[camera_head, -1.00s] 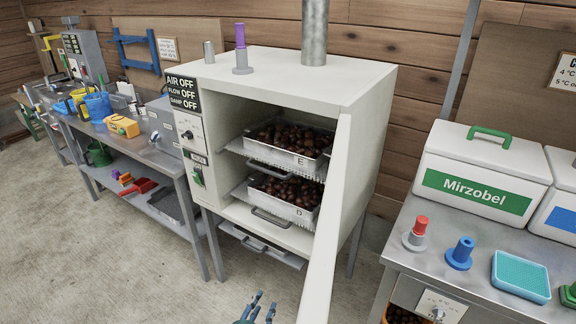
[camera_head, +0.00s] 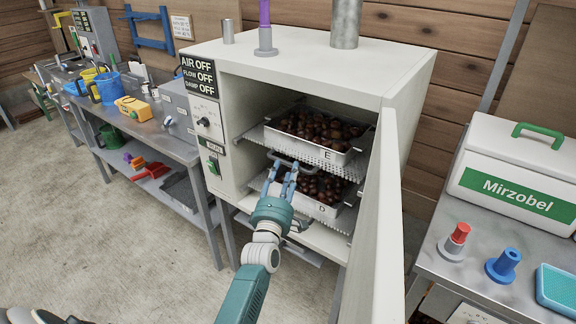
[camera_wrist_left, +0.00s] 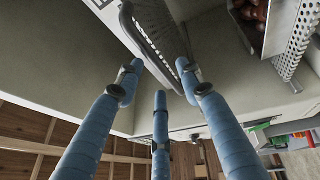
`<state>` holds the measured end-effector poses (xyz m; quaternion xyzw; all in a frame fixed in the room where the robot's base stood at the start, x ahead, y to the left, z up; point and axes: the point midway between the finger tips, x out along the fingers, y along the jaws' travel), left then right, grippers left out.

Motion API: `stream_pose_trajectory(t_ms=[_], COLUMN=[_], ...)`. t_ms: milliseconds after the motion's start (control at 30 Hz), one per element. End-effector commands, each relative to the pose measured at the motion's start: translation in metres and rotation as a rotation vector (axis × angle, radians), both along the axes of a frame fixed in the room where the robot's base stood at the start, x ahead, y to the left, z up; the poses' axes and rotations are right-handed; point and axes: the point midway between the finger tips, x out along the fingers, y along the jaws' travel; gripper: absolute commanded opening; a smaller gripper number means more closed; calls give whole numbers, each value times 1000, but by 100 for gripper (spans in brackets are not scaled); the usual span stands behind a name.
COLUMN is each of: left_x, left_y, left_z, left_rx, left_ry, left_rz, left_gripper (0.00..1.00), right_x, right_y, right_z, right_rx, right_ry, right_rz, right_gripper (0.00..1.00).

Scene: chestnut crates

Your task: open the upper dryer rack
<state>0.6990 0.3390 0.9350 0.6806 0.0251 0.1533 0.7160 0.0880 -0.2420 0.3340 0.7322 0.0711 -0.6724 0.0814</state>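The dryer (camera_head: 330,70) stands with its door (camera_head: 380,235) swung open to the right. Its upper rack (camera_head: 262,138) is a wire shelf holding a metal tray marked E (camera_head: 338,160) with chestnuts. The upper rack's handle (camera_head: 290,160) is at its front edge. My left gripper (camera_head: 283,172) is open and empty, with its fingertips close to this handle; contact cannot be told. In the left wrist view the spread fingers (camera_wrist_left: 160,78) are just below a handle and wire rack (camera_wrist_left: 158,32). My right gripper is not in view.
A lower rack with a tray marked D (camera_head: 318,210) sits below, partly hidden by my left gripper. A cluttered bench (camera_head: 150,132) stands left, and a bench with the Mirzobel box (camera_head: 515,185) stands right. The open door bounds the space on the right.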

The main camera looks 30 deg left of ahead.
Motion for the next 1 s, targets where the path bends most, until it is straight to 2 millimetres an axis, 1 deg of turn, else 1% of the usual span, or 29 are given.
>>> stream_pose_trajectory(t_ms=[33,100,200,533,567,600,667,700,733,1000], left_x=[8,15,22,25,25,25,25,25,25,24], left_y=[2,4,6,7,7,7,7,7,7,6], left_z=[2,3,4,4,4,4,4,4,4,4], left_rx=[2,2,0,1,1,1,1,1,1,1], left_ry=[0,0,1,1,1,1,1,1,1,2], left_rz=[0,-1,-1,0,0,0,-1,-1,-1,-1], left_gripper=[37,37,37,37,33,25,13,5,0,0], right_x=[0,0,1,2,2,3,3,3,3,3], right_y=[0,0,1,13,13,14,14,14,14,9], right_z=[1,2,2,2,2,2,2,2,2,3], right_rx=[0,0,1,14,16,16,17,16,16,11], right_ry=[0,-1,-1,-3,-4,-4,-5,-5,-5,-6], right_rz=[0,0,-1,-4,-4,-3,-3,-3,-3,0], right_gripper=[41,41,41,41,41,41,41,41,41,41])
